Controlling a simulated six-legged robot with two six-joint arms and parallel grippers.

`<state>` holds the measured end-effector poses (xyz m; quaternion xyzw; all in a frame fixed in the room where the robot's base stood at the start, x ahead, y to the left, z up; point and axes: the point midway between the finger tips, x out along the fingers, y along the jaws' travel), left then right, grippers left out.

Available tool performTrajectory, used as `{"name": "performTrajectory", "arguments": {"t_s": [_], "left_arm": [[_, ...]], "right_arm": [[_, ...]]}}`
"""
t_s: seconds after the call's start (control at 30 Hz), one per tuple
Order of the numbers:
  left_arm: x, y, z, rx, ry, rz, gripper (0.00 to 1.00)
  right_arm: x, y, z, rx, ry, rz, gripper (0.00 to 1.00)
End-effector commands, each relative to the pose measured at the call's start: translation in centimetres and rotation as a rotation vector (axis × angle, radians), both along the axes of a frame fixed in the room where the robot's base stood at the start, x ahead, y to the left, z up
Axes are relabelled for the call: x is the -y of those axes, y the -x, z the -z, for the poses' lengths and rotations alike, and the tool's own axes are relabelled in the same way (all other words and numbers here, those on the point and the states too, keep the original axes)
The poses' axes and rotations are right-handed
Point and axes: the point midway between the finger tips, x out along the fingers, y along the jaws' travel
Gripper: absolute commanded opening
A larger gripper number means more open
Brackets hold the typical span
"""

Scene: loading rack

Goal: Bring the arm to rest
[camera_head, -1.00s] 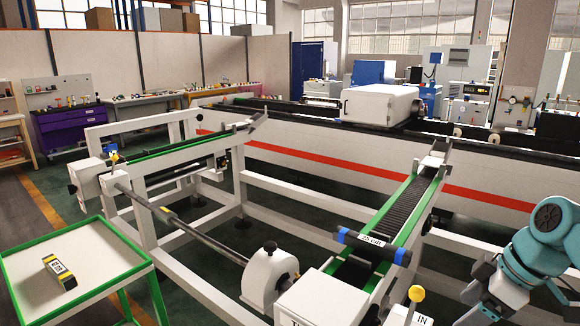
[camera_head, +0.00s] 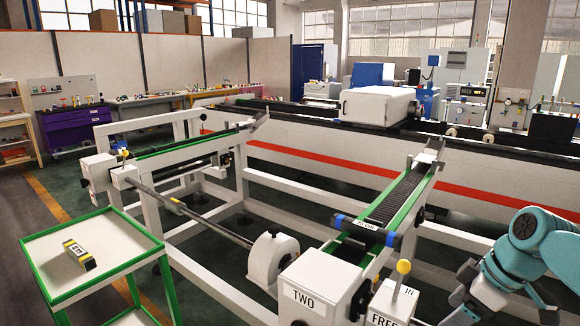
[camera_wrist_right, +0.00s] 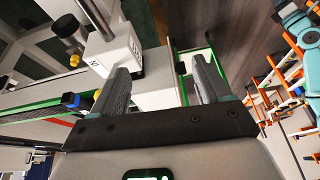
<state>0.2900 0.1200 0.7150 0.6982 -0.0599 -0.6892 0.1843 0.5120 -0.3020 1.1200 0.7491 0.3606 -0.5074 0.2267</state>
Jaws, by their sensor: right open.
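My right arm (camera_head: 540,250) is teal and comes in at the right edge of the head view, beside the white box of the rack. In the right wrist view my right gripper (camera_wrist_right: 160,78) has its two grey fingers wide apart. Nothing is held between them. Past the fingers are part of a white box (camera_wrist_right: 155,97) and a yellow knob (camera_wrist_right: 75,60). In the head view I cannot make out the fingertips. My left gripper is in neither view.
A white box labelled TWO (camera_head: 310,295) and a yellow-knobbed lever (camera_head: 403,267) stand left of the arm. A dark bar with blue ends (camera_head: 365,230) lies across the green-edged conveyor (camera_head: 400,190). A yellow-black block (camera_head: 80,254) lies on the green-rimmed trolley (camera_head: 112,237).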

Motion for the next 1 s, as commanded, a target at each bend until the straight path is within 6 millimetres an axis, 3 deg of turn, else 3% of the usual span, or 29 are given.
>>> {"name": "performTrajectory", "arguments": {"t_s": [0.37, 0.57, 0.77, 1.0], "left_arm": [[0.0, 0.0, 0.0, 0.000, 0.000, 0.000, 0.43], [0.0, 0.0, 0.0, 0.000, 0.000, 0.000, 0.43], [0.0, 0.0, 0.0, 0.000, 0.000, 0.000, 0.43], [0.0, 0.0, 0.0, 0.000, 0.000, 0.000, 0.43]], "right_arm": [[-2.4, -1.6, 8.0, -0.073, -0.032, 0.122, 0.77], [-5.3, -1.2, 16.0, -0.150, -0.060, 0.251, 0.77], [-8.7, 1.5, 24.6, -0.236, -0.089, 0.406, 0.77], [-12.9, 7.6, 33.3, -0.341, -0.119, 0.603, 0.77]]}}
